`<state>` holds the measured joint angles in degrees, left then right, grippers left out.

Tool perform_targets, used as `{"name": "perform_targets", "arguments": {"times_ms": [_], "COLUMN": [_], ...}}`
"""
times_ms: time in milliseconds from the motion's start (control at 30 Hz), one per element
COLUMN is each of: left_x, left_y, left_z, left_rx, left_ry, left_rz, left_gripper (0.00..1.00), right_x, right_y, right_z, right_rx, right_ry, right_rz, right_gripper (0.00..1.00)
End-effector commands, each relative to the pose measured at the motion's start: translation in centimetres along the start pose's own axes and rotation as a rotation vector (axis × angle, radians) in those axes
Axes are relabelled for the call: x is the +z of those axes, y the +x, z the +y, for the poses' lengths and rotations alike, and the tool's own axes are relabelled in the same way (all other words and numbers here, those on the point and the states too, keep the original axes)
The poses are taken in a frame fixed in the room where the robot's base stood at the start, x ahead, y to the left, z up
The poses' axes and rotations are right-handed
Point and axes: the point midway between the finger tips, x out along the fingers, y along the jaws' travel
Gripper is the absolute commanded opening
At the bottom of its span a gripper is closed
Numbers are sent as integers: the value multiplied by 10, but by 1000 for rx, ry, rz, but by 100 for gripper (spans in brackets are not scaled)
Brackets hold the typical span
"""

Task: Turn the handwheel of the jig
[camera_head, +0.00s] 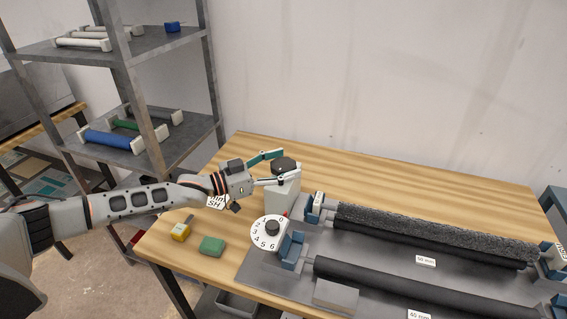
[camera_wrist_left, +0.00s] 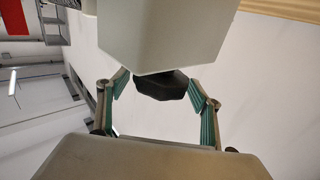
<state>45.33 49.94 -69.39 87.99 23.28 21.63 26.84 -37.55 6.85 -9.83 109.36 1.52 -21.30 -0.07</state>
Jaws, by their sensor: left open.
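A black faceted knob (camera_head: 284,163), which looks like the handwheel, sits on top of a light grey block (camera_head: 283,193) near the middle of the table. My left gripper (camera_head: 287,164) reaches in from the left with its fingers open on either side of the knob. In the left wrist view the knob (camera_wrist_left: 160,86) lies between the two green-padded fingertips, and the grey block (camera_wrist_left: 165,30) fills the top. The fingertips look close to the knob; I cannot tell whether they touch it. My right gripper is not in view.
A dark plate with long black rollers (camera_head: 400,284) fills the right. A metal shelf (camera_head: 165,48) stands behind left.

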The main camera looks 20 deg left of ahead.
Motion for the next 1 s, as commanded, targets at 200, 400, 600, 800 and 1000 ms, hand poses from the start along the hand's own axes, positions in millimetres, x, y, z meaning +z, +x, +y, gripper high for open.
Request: {"name": "perform_targets", "arguments": {"times_ms": [200,400,600,800,1000], "left_x": [0,0,0,0,0], "left_y": [1,1,1,1,2], "left_z": [0,0,0,-2,-2], "left_rx": [0,0,2,30,112], "left_ry": [0,0,0,2,5], "left_rz": [0,0,0,1,0], "left_gripper": [65,26,26,26,26], "right_x": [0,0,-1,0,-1], "right_y": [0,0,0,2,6], "right_z": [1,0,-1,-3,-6], "right_rx": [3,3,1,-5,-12], "right_ry": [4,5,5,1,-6], "right_rz": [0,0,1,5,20], "right_gripper": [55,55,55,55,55]}}
